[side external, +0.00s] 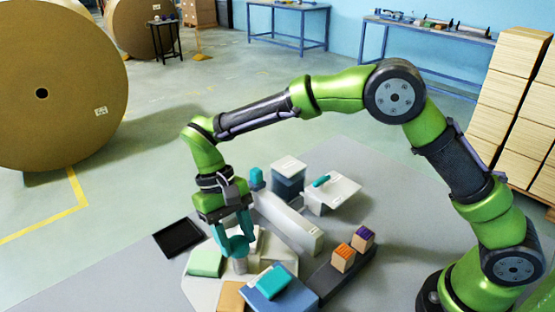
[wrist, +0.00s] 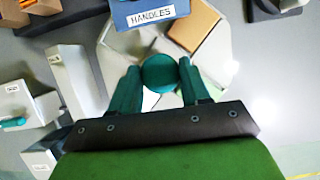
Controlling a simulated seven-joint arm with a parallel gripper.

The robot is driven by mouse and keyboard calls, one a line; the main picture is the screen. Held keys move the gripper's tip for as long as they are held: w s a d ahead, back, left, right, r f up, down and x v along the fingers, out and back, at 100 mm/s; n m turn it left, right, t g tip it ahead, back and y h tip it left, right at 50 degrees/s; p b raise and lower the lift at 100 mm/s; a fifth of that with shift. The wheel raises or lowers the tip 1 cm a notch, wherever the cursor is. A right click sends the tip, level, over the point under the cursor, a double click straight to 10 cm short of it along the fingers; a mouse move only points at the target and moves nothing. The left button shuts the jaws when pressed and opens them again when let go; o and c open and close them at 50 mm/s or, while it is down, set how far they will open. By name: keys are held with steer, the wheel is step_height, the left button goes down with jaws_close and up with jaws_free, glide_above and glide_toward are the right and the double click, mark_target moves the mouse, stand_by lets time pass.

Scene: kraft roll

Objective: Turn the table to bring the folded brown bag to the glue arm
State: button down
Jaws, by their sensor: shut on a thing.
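My gripper (side external: 235,246) is shut on a round teal knob (wrist: 159,74), with one finger on each side of it. A short grey post (side external: 240,266) stands below the fingers in the side view. The pale many-sided table (side external: 196,287) lies under it and also shows in the wrist view (wrist: 222,66). A brown bag (side external: 231,296) lies flat on the table by the blue box and also shows in the wrist view (wrist: 193,25). A green piece (side external: 205,262) and whitish pieces lie on other parts. A long pale beam (side external: 289,222) stands beside the table; I cannot tell if it is the glue arm.
A blue box (wrist: 143,9) labelled HANDLES stands at the table's edge, with a teal piece (side external: 272,281) on it. A dark rail (side external: 333,280) carries orange and purple blocks. White-topped boxes (side external: 331,193) stand behind. A black tray (side external: 180,238) lies left.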

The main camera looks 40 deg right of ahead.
steer(key=shift+a+r+n+t+h, duration=0.15)
steer(key=shift+n+h, duration=0.3)
steer(key=shift+n, duration=0.75)
steer(key=shift+d+f+n+t+h, duration=0.15)
steer(key=shift+n+h, duration=0.3)
steer(key=shift+n, duration=0.75)
steer(key=shift+a+r+n+t+h, duration=0.15)
steer(key=shift+n+h, duration=0.15)
steer(key=shift+n, duration=0.6)
steer(key=shift+a+f+n+t+h, duration=0.15)
steer(key=shift+n+h, duration=0.15)
steer(key=shift+n, duration=0.6)
steer(key=shift+r+n, duration=0.1)
steer(key=shift+n, duration=0.5)
steer(key=c, duration=0.5)
jaws_free()
steer(key=shift+d, duration=0.1)
steer(key=shift+c, duration=0.2)
steer(key=v, duration=1.2)
steer(key=shift+s+a, duration=0.2)
